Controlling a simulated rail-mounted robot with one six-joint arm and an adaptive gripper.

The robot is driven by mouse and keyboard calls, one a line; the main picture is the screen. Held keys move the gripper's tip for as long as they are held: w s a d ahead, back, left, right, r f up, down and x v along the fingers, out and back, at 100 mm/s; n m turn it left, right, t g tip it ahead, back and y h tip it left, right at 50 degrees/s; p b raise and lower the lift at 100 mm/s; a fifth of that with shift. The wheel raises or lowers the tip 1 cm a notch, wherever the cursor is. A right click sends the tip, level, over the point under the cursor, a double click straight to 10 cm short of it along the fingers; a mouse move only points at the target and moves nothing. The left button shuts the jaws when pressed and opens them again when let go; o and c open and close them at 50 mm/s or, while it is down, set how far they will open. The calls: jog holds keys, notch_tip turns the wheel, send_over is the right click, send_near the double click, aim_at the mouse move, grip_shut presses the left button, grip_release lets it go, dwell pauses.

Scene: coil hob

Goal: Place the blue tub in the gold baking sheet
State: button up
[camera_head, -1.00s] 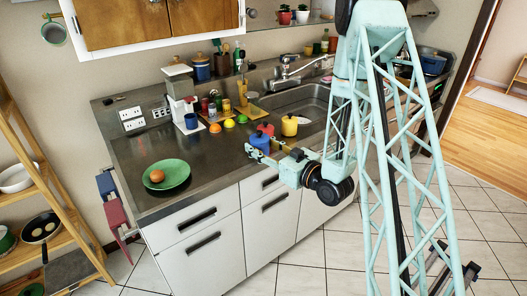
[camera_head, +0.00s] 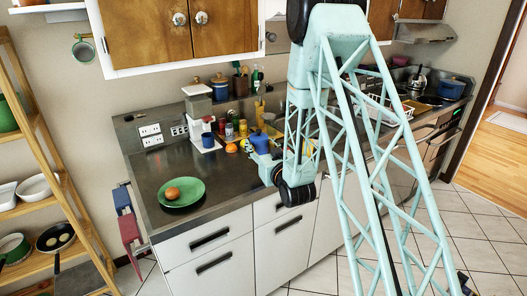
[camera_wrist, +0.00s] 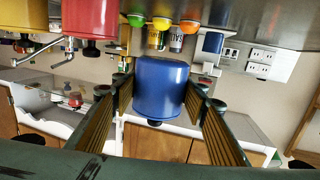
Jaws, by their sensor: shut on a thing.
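The blue tub (camera_wrist: 160,88) is a squat lidded pot with a dark knob. It sits between the two fingers of my gripper (camera_wrist: 160,95) in the wrist view, which shows the scene upside down. My gripper is shut on its sides. In the head view the blue tub (camera_head: 260,142) shows above the counter, with my gripper (camera_head: 264,155) at it, partly hidden by my arm. I cannot tell whether its base touches the counter.
A red pot (camera_wrist: 90,18) and a yellow pot (camera_wrist: 27,14) stand near the tub. Fruit, jars and a coffee maker (camera_head: 200,121) stand behind. A green plate (camera_head: 190,196) with an egg lies on the left counter, with bare counter around it. My arm hides much of the sink.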

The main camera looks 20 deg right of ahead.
aim_at(254, 135)
jog(key=shift+w+a+r+m+h, duration=0.6)
jog(key=shift+w+a+r+h, duration=0.3)
jog(key=shift+w+r, duration=0.2)
jog(key=shift+w+d, duration=0.1)
jog(key=shift+d, duration=0.1)
